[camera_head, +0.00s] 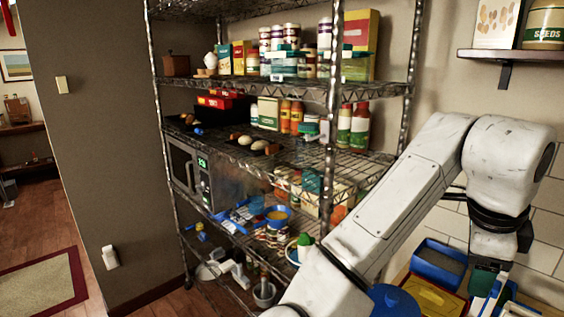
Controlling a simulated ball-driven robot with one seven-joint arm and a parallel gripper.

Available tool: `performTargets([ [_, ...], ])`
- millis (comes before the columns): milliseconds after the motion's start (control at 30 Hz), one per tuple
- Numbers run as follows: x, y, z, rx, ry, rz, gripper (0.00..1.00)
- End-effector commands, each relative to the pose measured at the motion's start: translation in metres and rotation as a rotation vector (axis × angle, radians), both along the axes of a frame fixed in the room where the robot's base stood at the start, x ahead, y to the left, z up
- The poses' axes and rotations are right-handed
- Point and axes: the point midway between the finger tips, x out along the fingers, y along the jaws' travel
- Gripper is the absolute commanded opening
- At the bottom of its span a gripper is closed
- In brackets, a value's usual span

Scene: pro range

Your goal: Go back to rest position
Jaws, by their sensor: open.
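My white arm rises from the bottom middle to a bend at the upper right, then drops to my gripper (490,292) at the lower right. The gripper points down over the counter, low in the picture. It is open, with nothing visibly held. Its fingertips are hard to tell from the items around them.
A metal wire rack (345,91) with jars, boxes and a microwave (190,172) stands left of my arm. A blue bin (439,262), a yellow tray (435,298) and a blue round item (393,301) lie close to the gripper. A wall shelf (520,54) hangs above. The floor at far left is open.

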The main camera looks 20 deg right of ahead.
Motion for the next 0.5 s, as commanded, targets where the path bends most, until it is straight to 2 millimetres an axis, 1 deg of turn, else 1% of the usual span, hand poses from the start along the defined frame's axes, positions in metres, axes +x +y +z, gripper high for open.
performTargets([
  [100,0.002,-0.016,-0.008,-0.117,0.022,0.107,0.6],
  [233,0.008,-0.031,-0.016,-0.256,0.059,0.273,0.6],
  [367,0.017,-0.04,-0.026,-0.38,0.109,0.456,0.6],
  [500,0.028,-0.042,-0.041,-0.493,0.174,0.67,0.6],
])
